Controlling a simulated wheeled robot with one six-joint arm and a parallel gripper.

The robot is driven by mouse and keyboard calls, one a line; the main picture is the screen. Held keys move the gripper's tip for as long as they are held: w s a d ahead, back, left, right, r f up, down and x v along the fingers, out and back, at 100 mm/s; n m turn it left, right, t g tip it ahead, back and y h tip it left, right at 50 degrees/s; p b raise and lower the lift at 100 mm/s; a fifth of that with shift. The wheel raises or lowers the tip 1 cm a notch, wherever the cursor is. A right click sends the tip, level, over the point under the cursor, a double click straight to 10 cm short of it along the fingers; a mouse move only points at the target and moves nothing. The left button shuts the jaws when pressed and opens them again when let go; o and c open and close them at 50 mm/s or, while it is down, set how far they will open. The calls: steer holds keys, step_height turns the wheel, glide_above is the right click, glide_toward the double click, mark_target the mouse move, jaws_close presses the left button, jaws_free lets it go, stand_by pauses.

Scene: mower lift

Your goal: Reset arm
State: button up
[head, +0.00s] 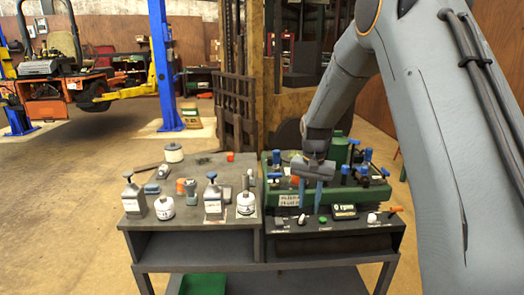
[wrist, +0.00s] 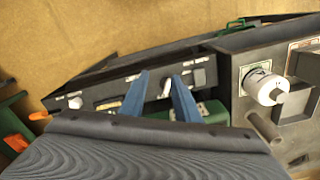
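My gripper (head: 309,209) hangs in front of the green machine (head: 350,196) on the right half of the workbench, over the dark control panel (head: 285,228). Its two blue fingers point down and stand apart with nothing visible between them. In the wrist view my gripper (wrist: 160,80) also shows its fingers spread, with the panel beyond them. My arm comes in from the upper right and hides part of the scene there. I cannot tell exactly how high the fingertips are above the panel.
The bench's grey left half (head: 180,195) holds white canisters (head: 246,203), grey bottles (head: 133,198) and small tools. A green bin (head: 203,284) sits below. A forklift mast (head: 237,110) stands behind, and a blue lift post (head: 163,65) at the left. Open floor lies left.

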steer(key=s+r+n, duration=0.2)
steer(key=s+n, duration=0.2)
steer(key=s, duration=2.5)
steer(key=shift+s+d+n, duration=0.2)
steer(key=shift+s+n, duration=0.15)
steer(key=shift+n, duration=0.05)
